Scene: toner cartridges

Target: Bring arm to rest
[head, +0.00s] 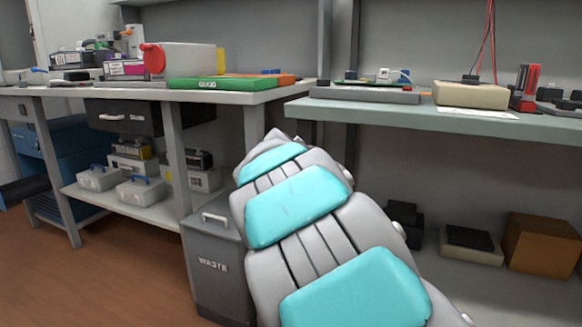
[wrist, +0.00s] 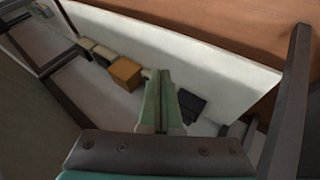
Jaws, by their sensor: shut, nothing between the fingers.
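My arm, grey with turquoise panels, stretches up from the bottom of the head view in front of the benches. Its end and my gripper are hidden in that view. In the wrist view my gripper (wrist: 158,100) shows its two greenish fingers pressed together with nothing between them. It hangs clear of every object, above the lower shelf, with a brown box (wrist: 126,73) beyond the fingers to the left. The brown box also stands at the right of the lower shelf in the head view (head: 540,245).
A left bench (head: 240,97) holds several cartridges, a white box and a green case (head: 222,83). A right bench (head: 440,112) holds tools and devices. Open floor (head: 110,270) lies at the left.

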